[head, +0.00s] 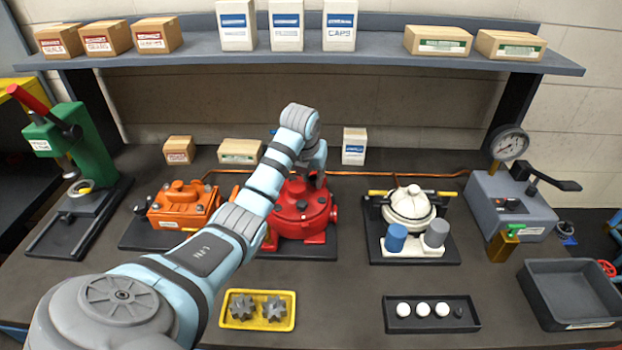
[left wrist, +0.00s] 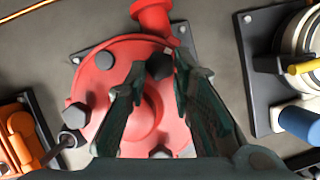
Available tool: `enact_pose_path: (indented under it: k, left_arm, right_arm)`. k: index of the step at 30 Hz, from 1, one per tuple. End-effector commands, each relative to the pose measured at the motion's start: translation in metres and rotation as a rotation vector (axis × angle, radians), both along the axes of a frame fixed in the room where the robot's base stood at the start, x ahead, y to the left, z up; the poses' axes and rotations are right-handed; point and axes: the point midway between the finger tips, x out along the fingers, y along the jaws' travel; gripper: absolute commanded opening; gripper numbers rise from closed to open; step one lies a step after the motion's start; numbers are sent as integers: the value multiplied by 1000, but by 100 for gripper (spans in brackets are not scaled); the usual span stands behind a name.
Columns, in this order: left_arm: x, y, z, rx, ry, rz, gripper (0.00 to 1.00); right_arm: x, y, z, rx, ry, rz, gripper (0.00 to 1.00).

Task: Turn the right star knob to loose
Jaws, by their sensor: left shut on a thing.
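The red motor (head: 301,222) stands on a dark base plate in the middle of the bench. In the left wrist view its round red housing (left wrist: 130,65) carries several dark knobs or bolt heads. One dark knob (left wrist: 160,66) sits between my left fingertips (left wrist: 163,78), near the housing's edge by the red outlet. My left gripper (head: 318,179) reaches down onto the motor from above and is shut on this knob. The fingers hide part of the housing. Its star shape and turn setting cannot be made out. My right gripper is not in view.
An orange motor (head: 184,203) stands left, a white-topped motor (head: 410,204) right. A yellow tray (head: 226,322) with gears and a black tray (head: 398,327) with white balls lie in front. A green press (head: 63,148) and grey gauge unit (head: 505,205) flank them. A shelf (head: 380,53) hangs above.

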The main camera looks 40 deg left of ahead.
Motion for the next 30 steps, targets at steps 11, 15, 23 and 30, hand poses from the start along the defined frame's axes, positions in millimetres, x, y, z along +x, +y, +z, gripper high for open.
enact_pose_path:
  k: [11,15,23,30]
  left_arm:
    - [-1,0,0,-1,2,0,35]
    - [-1,0,0,-1,3,-1,43]
    - [-2,0,6,0,1,-1,43]
    - [-19,-7,51,1,-1,-1,43]
  right_arm:
    - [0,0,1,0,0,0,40]
    - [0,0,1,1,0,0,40]
    - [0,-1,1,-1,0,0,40]
    - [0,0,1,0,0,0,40]
